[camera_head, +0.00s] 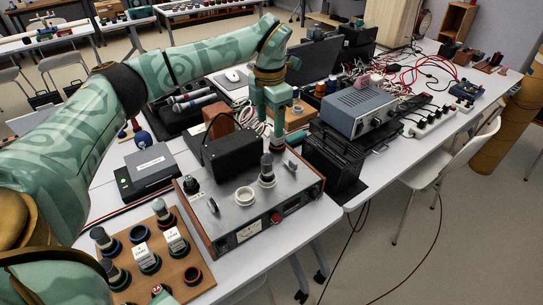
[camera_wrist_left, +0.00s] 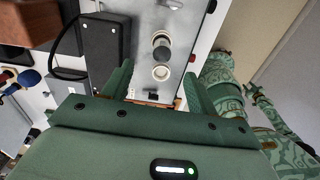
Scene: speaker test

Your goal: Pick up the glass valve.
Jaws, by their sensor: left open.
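A glass valve (camera_head: 266,168) with a dark grey top stands upright on the metal top panel of a tester (camera_head: 235,225) with wooden sides. In the left wrist view the valve (camera_wrist_left: 161,46) shows from above, beyond the fingers. My left gripper (camera_head: 279,138) is open and empty, above and behind the valve in the head view, apart from it. In the left wrist view its two green fingers (camera_wrist_left: 160,84) are spread, with the panel showing between them. More valves (camera_head: 104,240) stand on a wooden board (camera_head: 178,280) at the lower left. My right gripper does not show.
An empty white ring socket (camera_head: 244,196) lies beside the valve. A black box (camera_head: 231,155) stands close behind it on the left. A blue-grey instrument (camera_head: 358,107) and a dark finned block (camera_head: 332,165) stand to the right. A white chair (camera_head: 448,165) is beside the table.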

